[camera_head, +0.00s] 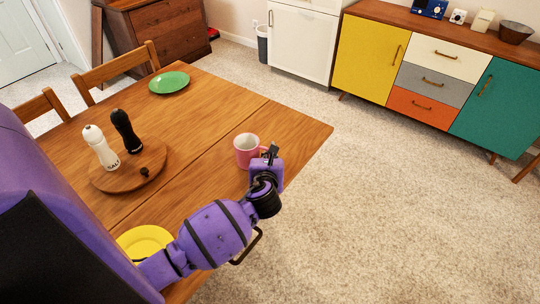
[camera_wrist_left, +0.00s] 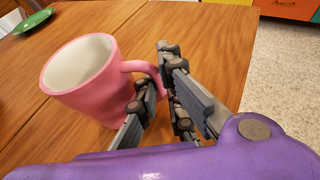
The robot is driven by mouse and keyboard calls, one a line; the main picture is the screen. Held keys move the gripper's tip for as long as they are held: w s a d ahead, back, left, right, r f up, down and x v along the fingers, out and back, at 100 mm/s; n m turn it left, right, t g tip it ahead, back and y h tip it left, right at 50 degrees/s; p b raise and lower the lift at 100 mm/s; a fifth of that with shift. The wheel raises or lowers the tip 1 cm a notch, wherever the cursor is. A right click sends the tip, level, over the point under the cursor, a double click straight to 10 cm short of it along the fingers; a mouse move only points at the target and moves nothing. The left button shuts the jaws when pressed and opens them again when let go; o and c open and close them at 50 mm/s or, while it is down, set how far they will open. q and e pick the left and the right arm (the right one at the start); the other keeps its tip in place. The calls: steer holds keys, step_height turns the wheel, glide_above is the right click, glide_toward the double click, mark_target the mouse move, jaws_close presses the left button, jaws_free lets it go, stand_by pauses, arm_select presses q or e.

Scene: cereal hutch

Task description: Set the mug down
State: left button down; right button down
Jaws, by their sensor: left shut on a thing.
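The pink mug (camera_head: 246,152) is upright or nearly so, over the table (camera_head: 215,110) close to its right edge. In the left wrist view the mug (camera_wrist_left: 85,88) shows its open white inside, with its handle toward my gripper. My left gripper (camera_head: 270,154) is at the mug's right side. In the left wrist view its fingers (camera_wrist_left: 158,78) are shut on the handle. The mug's base is partly hidden there by a finger, and I cannot tell whether it touches the table. My right gripper is not in view.
A round wooden board (camera_head: 112,180) holds a white salt mill (camera_head: 101,148) and a black mill (camera_head: 126,131) left of the mug. A green plate (camera_head: 169,82) lies farther back, a yellow plate (camera_head: 143,240) nearer. Bare tabletop surrounds the mug; carpet lies beyond the right edge.

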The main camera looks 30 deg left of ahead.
arm_select(q)
steer(key=shift+r, duration=0.2)
steer(key=c, duration=2.4)
jaws_free()
steer(key=shift+f, duration=0.2)
steer(key=o, duration=0.5)
steer(key=shift+r, duration=0.2)
steer(key=p+v, duration=0.1)
steer(key=v, duration=1)
steer(key=shift+s+d, duration=0.15)
steer(key=shift+s+d+r, duration=0.1)
steer(key=shift+s+d, duration=0.05)
steer(key=shift+s, duration=0.1)
